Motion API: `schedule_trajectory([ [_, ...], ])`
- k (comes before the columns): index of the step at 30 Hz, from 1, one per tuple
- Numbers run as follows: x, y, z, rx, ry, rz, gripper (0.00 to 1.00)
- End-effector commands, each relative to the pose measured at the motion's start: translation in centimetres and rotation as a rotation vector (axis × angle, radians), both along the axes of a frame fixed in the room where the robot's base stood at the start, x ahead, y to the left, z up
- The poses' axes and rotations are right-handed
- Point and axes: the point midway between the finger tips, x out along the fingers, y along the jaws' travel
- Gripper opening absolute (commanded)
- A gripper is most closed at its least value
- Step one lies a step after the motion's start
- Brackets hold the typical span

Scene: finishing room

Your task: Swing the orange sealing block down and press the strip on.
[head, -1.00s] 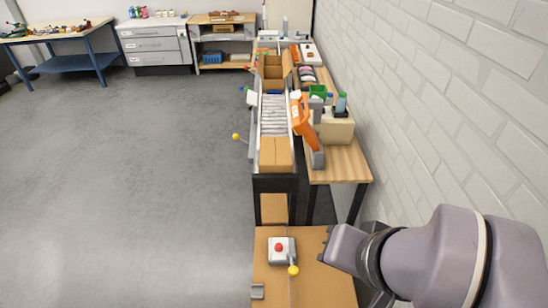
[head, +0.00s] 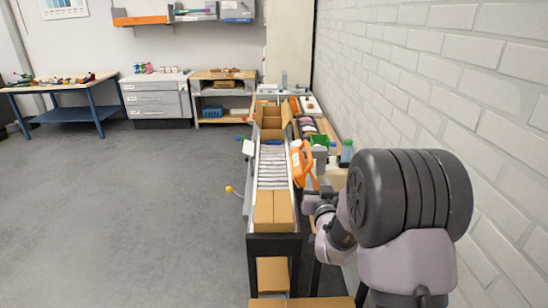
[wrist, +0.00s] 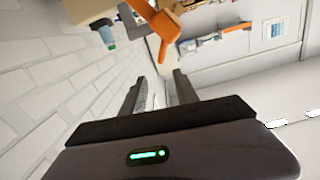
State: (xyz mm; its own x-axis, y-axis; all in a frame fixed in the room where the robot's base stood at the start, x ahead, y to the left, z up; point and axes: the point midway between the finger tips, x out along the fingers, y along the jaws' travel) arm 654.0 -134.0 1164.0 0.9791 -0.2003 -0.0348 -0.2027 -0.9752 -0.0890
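The orange sealing block (head: 302,165) stands raised at the right side of the roller conveyor, beyond a closed carton (head: 272,208). It also shows at the top of the wrist view (wrist: 163,30), beyond my fingertips and apart from them. My gripper (wrist: 157,80) is open, its two dark fingers apart with nothing held between them. In the head view my gripper (head: 312,202) is near the conveyor's right edge, on the near side of the block, and its fingers are hard to make out. The carton has a seam along its top. I cannot make out the strip.
The roller conveyor (head: 272,170) runs away from me, with an open carton (head: 270,122) farther along. Bottles (head: 346,152) and a green bin (head: 319,141) stand right of the block. A brick wall (head: 430,100) closes the right side. The floor (head: 130,210) on the left is clear.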

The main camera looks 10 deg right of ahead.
Motion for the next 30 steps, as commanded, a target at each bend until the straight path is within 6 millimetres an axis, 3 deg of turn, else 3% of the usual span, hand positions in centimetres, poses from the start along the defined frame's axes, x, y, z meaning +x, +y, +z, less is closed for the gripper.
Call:
schedule_trajectory([
  [1,0.2,-0.2,-0.8,-0.012,-0.013,0.002,0.36],
  [5,1.3,-0.4,-0.8,-0.024,-0.03,0.008,0.36],
  [21,12.9,-2.5,-0.8,-0.025,-0.03,0.01,0.36],
  [30,16.9,-3.3,-0.8,-0.027,-0.028,0.01,0.36],
])
